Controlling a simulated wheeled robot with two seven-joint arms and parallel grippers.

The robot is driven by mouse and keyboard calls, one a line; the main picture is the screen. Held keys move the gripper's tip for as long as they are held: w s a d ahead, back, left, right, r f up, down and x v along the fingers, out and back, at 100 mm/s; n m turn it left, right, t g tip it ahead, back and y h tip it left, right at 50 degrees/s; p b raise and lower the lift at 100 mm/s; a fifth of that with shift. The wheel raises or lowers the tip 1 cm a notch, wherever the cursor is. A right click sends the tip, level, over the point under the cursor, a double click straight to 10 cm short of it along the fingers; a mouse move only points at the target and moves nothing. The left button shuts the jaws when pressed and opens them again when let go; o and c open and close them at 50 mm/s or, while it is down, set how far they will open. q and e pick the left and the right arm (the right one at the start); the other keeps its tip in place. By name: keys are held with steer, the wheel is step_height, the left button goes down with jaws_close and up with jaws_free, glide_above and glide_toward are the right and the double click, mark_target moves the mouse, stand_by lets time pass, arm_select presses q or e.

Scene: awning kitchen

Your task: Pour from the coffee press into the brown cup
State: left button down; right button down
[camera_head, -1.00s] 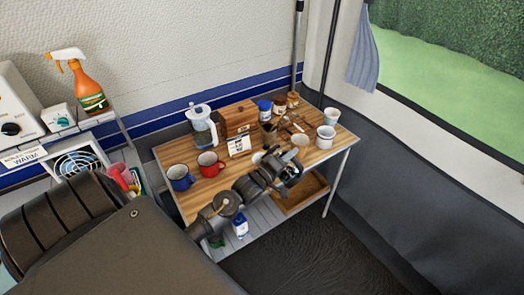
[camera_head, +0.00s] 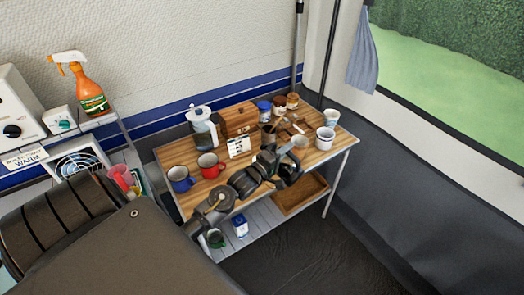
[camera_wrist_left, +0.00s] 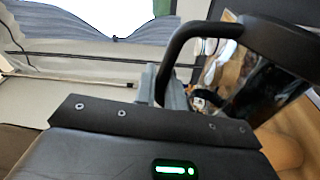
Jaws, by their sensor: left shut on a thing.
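My left gripper (camera_head: 268,168) reaches over the front edge of the wooden table (camera_head: 232,188). It is shut on the coffee press (camera_head: 289,176), a dark vessel mostly hidden by the gripper in the head view. In the left wrist view the press shows a curved black handle, a black top and dark glass (camera_wrist_left: 268,88), and it looks tilted. A tan cup-like thing (camera_head: 301,143) stands just beyond the press; I cannot tell for sure whether it is the brown cup. Whether any liquid flows cannot be seen. My right gripper is not in view.
Two white cups (camera_head: 326,138) stand at the right.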

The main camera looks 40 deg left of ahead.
mark_target(292, 166)
arm_select(q)
steer(key=shift+a+r+n+p, duration=0.3)
steer(key=shift+a+r+p, duration=0.05)
steer(key=shift+a, duration=0.2)
steer(key=shift+w+a+r+n+p, duration=0.2)
steer(key=shift+a+n+p, duration=0.2)
steer(key=shift+a, duration=0.2)
stand_by(1.3)
steer(key=d+m+b, duration=0.1)
steer(key=d+f+b, duration=0.1)
steer(key=d+f+m, duration=0.1)
steer(key=d, duration=0.1)
steer(key=shift+s+f+m+b, duration=0.15)
steer(key=shift+s+m+b, duration=0.15)
steer(key=shift+b, duration=0.1)
steer(key=shift+d+f+m, duration=0.15)
steer(key=shift+d+m, duration=0.2)
steer(key=shift+m, duration=0.25)
steer(key=shift+d+f+m+h, duration=0.35)
steer(key=shift+f+m, duration=0.25)
steer(key=shift+f, duration=0.1)
steer(key=shift+d+f+m, duration=0.15)
steer(key=shift+d+m, duration=0.05)
steer(key=shift+m, duration=0.1)
